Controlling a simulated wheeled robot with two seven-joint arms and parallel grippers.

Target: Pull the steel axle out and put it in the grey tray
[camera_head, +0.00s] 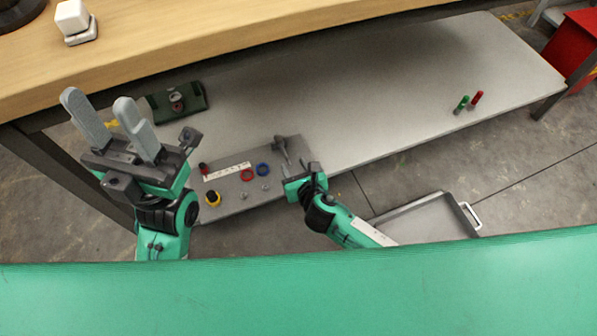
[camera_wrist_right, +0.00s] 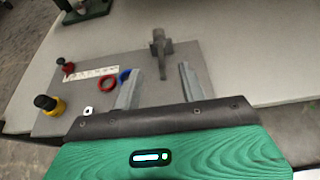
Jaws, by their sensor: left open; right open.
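A grey fixture (camera_wrist_right: 160,46), seemingly the axle and its holder, stands at the far right edge of a grey board (camera_wrist_right: 105,62); I cannot tell axle from holder. In the wrist view it lies just beyond and between the fingers of my right gripper (camera_wrist_right: 159,72), which is open and holds nothing. In the head view the right gripper (camera_head: 293,162) is over the board's right end and partly hides the fixture. My left gripper (camera_head: 97,99) is open and empty, raised at the left. The grey tray (camera_head: 400,209) is at the lower right, its near part hidden by my body.
The board carries a red ring (camera_head: 247,174), a blue ring (camera_head: 263,170), a yellow-and-black knob (camera_head: 213,198) and a white strip (camera_head: 228,171). A dark green device (camera_head: 190,104) sits behind. Green (camera_head: 461,104) and red (camera_head: 477,98) cylinders stand right. A wooden top (camera_head: 250,35) overhangs the shelf.

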